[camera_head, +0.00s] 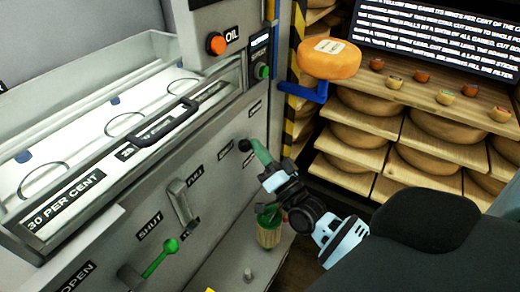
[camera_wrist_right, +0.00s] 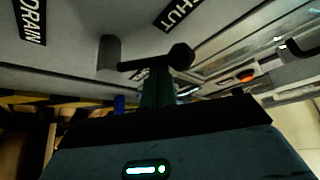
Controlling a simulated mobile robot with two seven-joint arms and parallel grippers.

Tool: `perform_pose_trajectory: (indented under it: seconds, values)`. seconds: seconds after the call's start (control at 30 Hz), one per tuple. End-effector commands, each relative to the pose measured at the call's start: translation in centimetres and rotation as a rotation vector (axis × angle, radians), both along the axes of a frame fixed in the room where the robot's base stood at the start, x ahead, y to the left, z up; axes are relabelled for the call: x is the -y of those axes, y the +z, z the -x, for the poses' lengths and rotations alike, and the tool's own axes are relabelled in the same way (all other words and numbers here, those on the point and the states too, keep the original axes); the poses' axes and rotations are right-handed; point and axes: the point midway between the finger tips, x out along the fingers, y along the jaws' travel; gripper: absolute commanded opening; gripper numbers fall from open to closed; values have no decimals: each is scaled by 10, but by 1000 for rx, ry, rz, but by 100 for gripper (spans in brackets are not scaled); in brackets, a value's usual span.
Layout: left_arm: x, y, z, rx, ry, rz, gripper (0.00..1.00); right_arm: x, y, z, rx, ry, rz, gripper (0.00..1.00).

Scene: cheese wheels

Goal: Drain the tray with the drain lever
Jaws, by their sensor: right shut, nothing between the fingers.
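The drain lever (camera_head: 244,145) is on the machine's grey front panel, with its dark knob showing. In the right wrist view the lever (camera_wrist_right: 180,56) is a dark bar ending in a black knob, between the labels DRAIN and SHUT. My right gripper (camera_head: 256,150) is shut and empty, its green fingertips right at the knob. In the wrist view the fingertips (camera_wrist_right: 158,78) lie just beneath the bar; I cannot tell whether they touch it. The long tray (camera_head: 75,165) at the upper left holds pale content with thin rings. My left gripper is not in view.
A grey lever (camera_head: 182,203) and a green-knobbed lever (camera_head: 160,258) stick out of the same panel to the left. A wooden-looking jar (camera_head: 268,234) stands below my right gripper. Cheese shelves (camera_head: 440,142) stand at right.

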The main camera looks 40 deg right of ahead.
Motion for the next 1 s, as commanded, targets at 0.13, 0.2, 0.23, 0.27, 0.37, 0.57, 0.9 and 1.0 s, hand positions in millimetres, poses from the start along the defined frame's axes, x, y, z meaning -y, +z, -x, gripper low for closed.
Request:
perform_pose_trajectory:
  seconds: [0.13, 0.2, 0.23, 0.27, 0.37, 0.57, 0.9, 1.0]
  values:
    - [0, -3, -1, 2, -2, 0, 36, -5, -7, 2, 15, 1, 45, 0]
    - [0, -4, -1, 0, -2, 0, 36, -6, -8, 2, 16, 0, 44, 0]
    - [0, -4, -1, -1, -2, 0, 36, -6, -9, 2, 16, 0, 45, 0]
    - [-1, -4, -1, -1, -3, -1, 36, -7, -9, 3, 16, 0, 45, 0]
    - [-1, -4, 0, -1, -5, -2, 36, -8, -11, 3, 16, 0, 44, 0]
    - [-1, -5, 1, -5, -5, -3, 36, -10, -14, 4, 15, 0, 43, 0]
    - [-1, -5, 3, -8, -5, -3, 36, -10, -15, 4, 15, -1, 43, 0]
    - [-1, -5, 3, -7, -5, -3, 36, -10, -15, 4, 15, -1, 43, 0]
